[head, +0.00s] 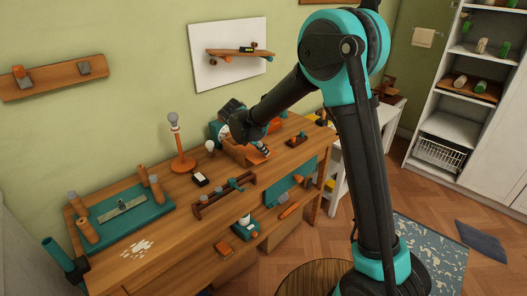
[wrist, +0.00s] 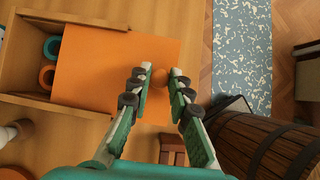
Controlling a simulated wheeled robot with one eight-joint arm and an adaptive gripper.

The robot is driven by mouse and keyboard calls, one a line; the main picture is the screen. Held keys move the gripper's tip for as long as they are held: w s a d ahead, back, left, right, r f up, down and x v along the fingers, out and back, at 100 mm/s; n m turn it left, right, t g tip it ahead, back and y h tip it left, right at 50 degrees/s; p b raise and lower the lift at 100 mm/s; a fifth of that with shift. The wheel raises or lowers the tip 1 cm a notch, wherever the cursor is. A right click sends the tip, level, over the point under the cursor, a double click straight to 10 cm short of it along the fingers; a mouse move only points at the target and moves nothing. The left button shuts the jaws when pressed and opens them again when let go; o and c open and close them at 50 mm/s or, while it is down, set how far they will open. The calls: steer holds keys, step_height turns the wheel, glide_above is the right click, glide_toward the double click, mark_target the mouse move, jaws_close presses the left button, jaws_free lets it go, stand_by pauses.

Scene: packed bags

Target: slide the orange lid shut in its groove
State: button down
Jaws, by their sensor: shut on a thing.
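The orange lid (wrist: 105,70) is a flat sheet in the wrist view. Its left part sits in the wooden box (wrist: 50,100) and its right part sticks out beyond the box's end. The left of the box is uncovered, showing a teal ring (wrist: 52,48) and an orange ring (wrist: 47,76) inside. My gripper (wrist: 161,76) is at the lid's right end, its fingers shut on the orange knob (wrist: 158,78) there. In the head view the box (head: 243,153) stands on the workbench (head: 190,225), partly hidden by my arm.
A wooden barrel (wrist: 260,140) stands on the floor at the wrist view's lower right. A blue rug (wrist: 240,60) lies beyond the bench edge.

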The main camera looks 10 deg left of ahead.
mark_target(252, 150)
steer(key=shift+w+a, duration=2.35)
steer(key=shift+a, duration=0.25)
stand_by(0.5)
steer(key=c, duration=1.3)
jaws_free()
steer(key=v, duration=1.2)
